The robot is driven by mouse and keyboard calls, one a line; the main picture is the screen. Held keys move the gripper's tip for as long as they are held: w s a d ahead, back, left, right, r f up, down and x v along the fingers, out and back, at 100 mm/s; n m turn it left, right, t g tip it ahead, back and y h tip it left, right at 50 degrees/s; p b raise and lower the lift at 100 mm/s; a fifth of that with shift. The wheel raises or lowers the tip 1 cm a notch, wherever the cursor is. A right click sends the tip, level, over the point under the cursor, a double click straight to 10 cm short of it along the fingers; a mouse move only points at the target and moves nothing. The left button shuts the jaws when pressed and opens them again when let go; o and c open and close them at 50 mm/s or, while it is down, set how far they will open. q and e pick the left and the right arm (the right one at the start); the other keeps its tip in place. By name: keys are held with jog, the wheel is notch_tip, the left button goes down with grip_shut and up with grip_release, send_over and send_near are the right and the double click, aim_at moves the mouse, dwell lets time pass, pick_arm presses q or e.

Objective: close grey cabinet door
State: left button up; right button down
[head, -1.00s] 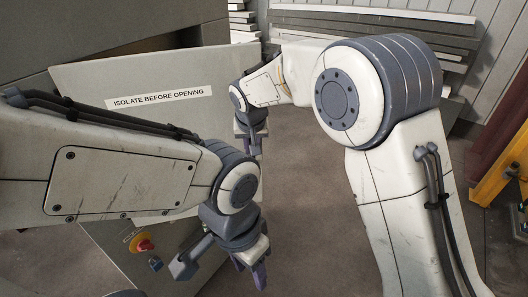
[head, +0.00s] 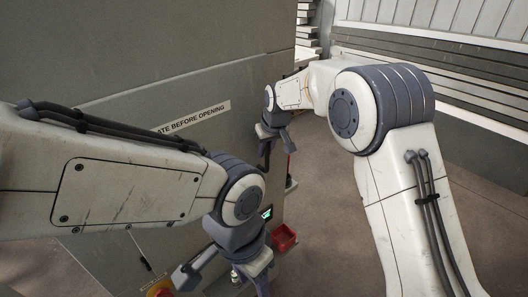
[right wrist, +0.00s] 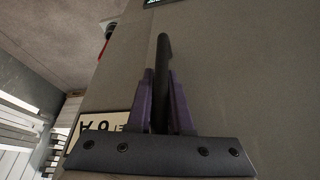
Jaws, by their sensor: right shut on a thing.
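My right gripper (head: 274,140) is at the door's right side. In the right wrist view, its purple fingers (right wrist: 160,100) are shut on the black bar handle (right wrist: 162,58). My left gripper (head: 258,277) hangs in front of the cabinet, low in the head view; its fingers are partly cut off.
A small green-lit display (head: 267,213) and a red bin (head: 284,237) are beyond my left wrist. A red and yellow button (head: 160,289) is at the bottom edge. Stacked boards (head: 440,75) line the back right. Brown floor (head: 320,180) lies clear between cabinet and boards.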

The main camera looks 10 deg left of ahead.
jog(key=shift+s+a+f, duration=0.3)
jog(key=shift+s+a, duration=0.05)
jog(key=c, duration=1.2)
grip_release()
jog(key=shift+s+d+r, duration=0.1)
jog(key=shift+s, duration=0.05)
jog(key=shift+c, duration=0.2)
jog(key=o, duration=0.4)
jog(key=shift+d+r, duration=0.1)
jog(key=shift+r, duration=0.25)
pick_arm(q)
notch_tip(320, 180, down, 4)
jog(key=b, duration=0.3)
jog(key=shift+s+a+r, duration=0.1)
jog(key=shift+s+r, duration=0.05)
jog(key=shift+r, duration=0.1)
pick_arm(e)
jog(key=v, duration=1)
pick_arm(q)
jog(key=shift+b, duration=0.3)
pick_arm(e)
jog(key=shift+d, duration=0.1)
